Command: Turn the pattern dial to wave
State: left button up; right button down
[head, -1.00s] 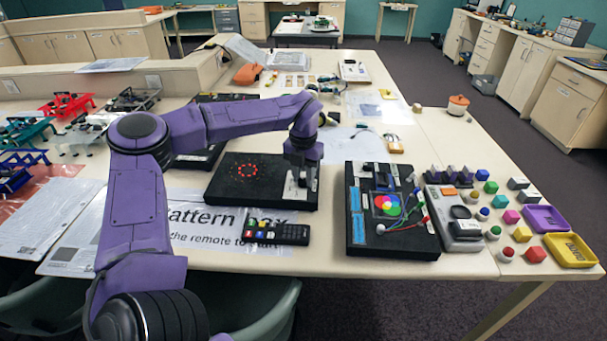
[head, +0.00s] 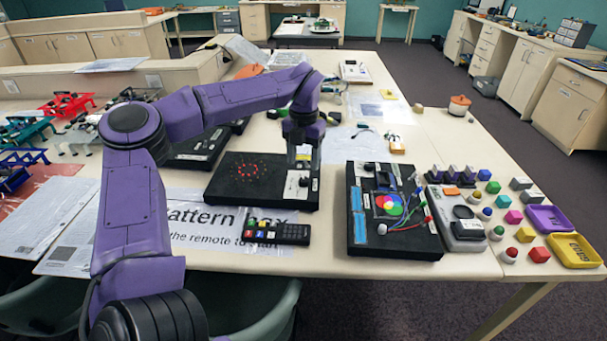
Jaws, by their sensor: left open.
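The black pattern box (head: 222,187) lies on the near table, with red lights (head: 250,170) lit in a broken, scattered shape on its top. At its right end is a white panel (head: 297,190) with a dark dial (head: 304,182) on it. The dial's pointer and labels are too small to read. My left gripper (head: 301,155) points down just above and behind the dial, apart from it. It is open and holds nothing that I can see. My right gripper is out of view.
A black remote (head: 276,233) lies in front of the box on the printed sign (head: 190,223). A second black box (head: 400,245) with colored discs and wires stands to the right. Beyond it are several colored blocks and a yellow tray (head: 573,250).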

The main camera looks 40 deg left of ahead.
aim_at(304, 179)
pick_arm(q)
jog(key=shift+r, duration=2.15)
jog(key=shift+r, duration=0.1)
